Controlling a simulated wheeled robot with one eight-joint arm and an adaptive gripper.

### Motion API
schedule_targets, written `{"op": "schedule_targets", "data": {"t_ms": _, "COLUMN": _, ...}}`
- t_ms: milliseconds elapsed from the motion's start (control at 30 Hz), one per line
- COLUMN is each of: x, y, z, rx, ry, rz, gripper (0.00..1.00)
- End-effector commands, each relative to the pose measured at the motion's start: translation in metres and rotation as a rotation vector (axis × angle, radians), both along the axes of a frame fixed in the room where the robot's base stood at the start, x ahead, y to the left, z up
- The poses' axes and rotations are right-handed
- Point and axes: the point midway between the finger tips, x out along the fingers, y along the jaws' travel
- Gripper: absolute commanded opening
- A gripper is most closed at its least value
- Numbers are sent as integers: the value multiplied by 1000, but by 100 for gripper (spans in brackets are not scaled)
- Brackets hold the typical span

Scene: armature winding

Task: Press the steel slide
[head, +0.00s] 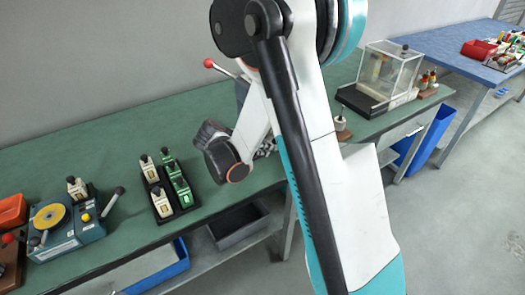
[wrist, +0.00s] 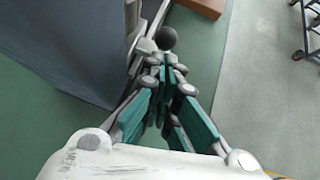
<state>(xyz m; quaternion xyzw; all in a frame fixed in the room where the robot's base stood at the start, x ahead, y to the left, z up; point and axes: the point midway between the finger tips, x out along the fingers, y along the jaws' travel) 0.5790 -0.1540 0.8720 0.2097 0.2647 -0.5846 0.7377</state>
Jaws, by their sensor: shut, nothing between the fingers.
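In the wrist view my gripper (wrist: 167,68) is shut and empty, its teal-padded fingers together. A dark ball knob (wrist: 167,39) shows just beyond the fingertips; I cannot tell whether they touch it. A pale metal part (wrist: 145,46) lies left of the tips, beside a large blue-grey block (wrist: 65,45); I cannot tell for sure if this is the steel slide. In the head view a lever with a red ball (head: 208,63) rises behind my arm, on a machine mostly hidden by it. My gripper is mostly hidden there too.
The green bench (head: 120,130) carries a winder with a yellow disc (head: 49,215), and a black tray with green and cream parts (head: 178,208) to the left. A clear-walled box (head: 387,75) stands to the right. A brown block (wrist: 203,6) lies near the bench edge.

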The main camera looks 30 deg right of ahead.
Motion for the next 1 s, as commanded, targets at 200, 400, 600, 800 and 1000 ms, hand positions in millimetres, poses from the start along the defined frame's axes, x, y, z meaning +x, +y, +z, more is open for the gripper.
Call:
{"op": "schedule_targets", "data": {"t_ms": 200, "x": 0, "y": -8, "z": 0, "rx": 0, "ry": 0, "rz": -3, "gripper": 0}}
{"op": "schedule_targets", "data": {"t_ms": 400, "x": 1, "y": -51, "z": 0, "rx": 1, "ry": 0, "rz": -6, "gripper": 0}}
{"op": "schedule_targets", "data": {"t_ms": 600, "x": 2, "y": -87, "z": 0, "rx": 0, "ry": 0, "rz": -3, "gripper": 0}}
{"op": "schedule_targets", "data": {"t_ms": 800, "x": 3, "y": -97, "z": 0, "rx": -1, "ry": 0, "rz": -1, "gripper": 0}}
{"op": "schedule_targets", "data": {"t_ms": 1000, "x": 3, "y": -96, "z": 0, "rx": -1, "ry": 0, "rz": -1, "gripper": 0}}
